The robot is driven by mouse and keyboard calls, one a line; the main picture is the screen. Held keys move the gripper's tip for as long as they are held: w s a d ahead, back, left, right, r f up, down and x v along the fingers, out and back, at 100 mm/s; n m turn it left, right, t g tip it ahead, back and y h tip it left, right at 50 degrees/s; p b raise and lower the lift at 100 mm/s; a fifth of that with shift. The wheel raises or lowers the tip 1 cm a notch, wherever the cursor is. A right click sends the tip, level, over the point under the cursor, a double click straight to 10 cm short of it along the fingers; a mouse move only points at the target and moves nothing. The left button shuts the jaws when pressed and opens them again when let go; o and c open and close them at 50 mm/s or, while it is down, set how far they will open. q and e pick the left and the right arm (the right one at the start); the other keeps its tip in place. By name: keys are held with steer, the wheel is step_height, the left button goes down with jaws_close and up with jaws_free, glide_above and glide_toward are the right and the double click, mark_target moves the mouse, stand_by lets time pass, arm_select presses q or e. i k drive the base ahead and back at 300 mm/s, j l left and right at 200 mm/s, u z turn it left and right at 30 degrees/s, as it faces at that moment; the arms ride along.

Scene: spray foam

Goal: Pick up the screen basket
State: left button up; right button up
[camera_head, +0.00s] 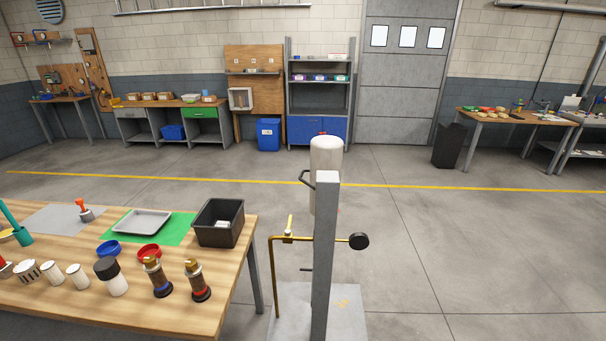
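No object here is plainly a screen basket, and I cannot tell which one it is. A dark open-topped bin (219,239) stands on the right end of the wooden table (236,262), with something small and pale inside. A shallow grey tray (142,222) lies on a green mat (182,229) left of the bin. Neither of my grippers is in view.
A grey post (325,250) with a white tank (326,150) and brass pipe (285,239) stands right of the table. A blue ring (108,248), red ring (149,252) and several white cylinders crowd the table. The floor beyond is open.

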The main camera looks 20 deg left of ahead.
mark_target(86, 216)
steer(key=u, duration=2.15)
steer(key=i+j+z, duration=0.15)
steer(key=j, duration=0.2)
steer(key=i+j+z, duration=0.2)
steer(key=j, duration=0.2)
steer(key=j+z, duration=0.15)
steer(key=j, duration=0.25)
steer(key=i+j+z, duration=0.15)
steer(key=j, duration=0.25)
steer(key=i+j+z, duration=0.2)
steer(key=j, duration=0.25)
steer(key=k, duration=0.1)
